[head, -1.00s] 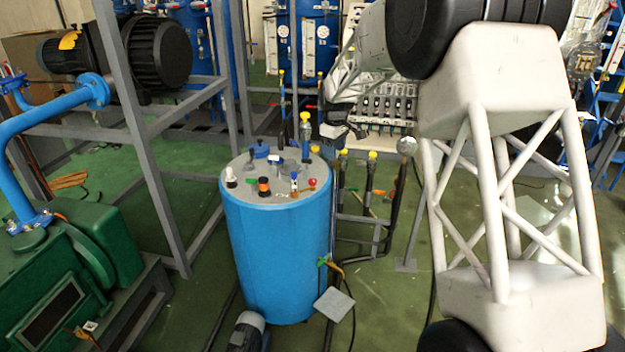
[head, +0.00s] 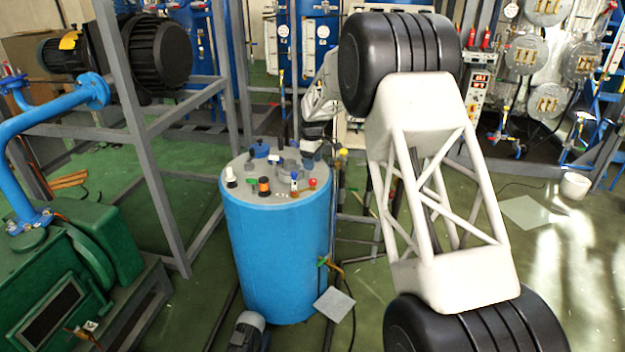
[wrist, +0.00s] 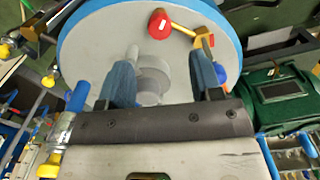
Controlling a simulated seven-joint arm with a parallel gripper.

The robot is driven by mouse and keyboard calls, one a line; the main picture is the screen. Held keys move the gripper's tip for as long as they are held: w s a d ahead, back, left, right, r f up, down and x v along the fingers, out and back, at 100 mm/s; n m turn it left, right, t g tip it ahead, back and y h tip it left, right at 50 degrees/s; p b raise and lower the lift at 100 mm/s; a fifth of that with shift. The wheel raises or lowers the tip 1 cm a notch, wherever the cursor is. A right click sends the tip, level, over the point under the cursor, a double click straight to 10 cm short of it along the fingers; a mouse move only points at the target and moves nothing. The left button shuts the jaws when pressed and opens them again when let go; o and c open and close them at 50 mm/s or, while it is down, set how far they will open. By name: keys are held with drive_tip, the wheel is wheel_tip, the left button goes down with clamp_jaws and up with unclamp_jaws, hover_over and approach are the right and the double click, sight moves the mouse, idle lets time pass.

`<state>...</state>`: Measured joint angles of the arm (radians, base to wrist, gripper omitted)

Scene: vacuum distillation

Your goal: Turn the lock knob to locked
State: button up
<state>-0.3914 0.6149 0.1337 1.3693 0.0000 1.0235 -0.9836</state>
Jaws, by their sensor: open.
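A blue drum (head: 275,250) with a grey lid carries several small knobs and valves, and I cannot tell which one is the lock knob. In the head view the lid has a black-and-orange knob (head: 264,187), a white-topped knob (head: 229,176) and a red knob (head: 312,183). The red knob also shows at the top of the wrist view (wrist: 160,24), beside a brass-coloured lever (wrist: 205,42). My gripper (wrist: 163,62) is open over the lid, its two blue fingers on either side of a grey stepped cylinder (wrist: 152,80). I cannot tell whether they touch it.
A grey metal frame (head: 155,190) and a green machine (head: 85,260) stand left of the drum. Thin pipes and valves stand close behind its right side. A blue ball-shaped part (wrist: 220,73) is just beside my right finger.

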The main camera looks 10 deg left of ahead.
sight(312, 180)
drive_tip(key=shift+f, duration=0.1)
drive_tip(key=shift+f, duration=3.8)
drive_tip(key=c, duration=0.9)
